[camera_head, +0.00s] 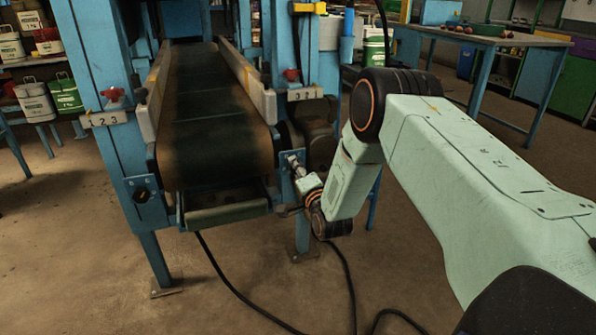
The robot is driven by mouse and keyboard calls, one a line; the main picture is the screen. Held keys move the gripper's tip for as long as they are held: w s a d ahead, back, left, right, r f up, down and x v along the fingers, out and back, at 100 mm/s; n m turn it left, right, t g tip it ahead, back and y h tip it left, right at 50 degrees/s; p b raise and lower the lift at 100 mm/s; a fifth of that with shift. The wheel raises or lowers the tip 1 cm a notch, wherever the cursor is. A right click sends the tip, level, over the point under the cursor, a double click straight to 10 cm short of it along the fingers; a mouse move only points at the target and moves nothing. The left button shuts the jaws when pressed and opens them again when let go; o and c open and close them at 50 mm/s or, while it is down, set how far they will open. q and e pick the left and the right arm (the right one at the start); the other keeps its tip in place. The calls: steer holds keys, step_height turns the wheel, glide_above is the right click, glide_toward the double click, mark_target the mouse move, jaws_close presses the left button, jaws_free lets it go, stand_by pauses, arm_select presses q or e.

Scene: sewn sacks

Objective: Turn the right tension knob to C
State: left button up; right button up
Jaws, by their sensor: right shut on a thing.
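The right tension knob is on a small blue plate (286,184) at the right front corner of the conveyor frame. My right gripper (294,161) reaches in from the right and is shut on this knob, covering nearly all of it. The knob's pointer and the letters around it are too hidden or small to read, so I cannot tell its setting. The matching left tension knob (141,195) is black and sits on a blue plate on the left post. My left gripper is not in view.
The conveyor belt (208,115) runs back between side rails. Red knobs (113,95) (291,75) sit above numbered plates on both posts. A black cable (225,283) lies on the floor. Cans (35,101) stand at the left, a workbench (485,38) at the back right.

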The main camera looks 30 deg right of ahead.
steer(key=o, duration=1.2)
steer(key=shift+s, duration=0.1)
steer(key=v, duration=1.1)
steer(key=shift+s, duration=0.4)
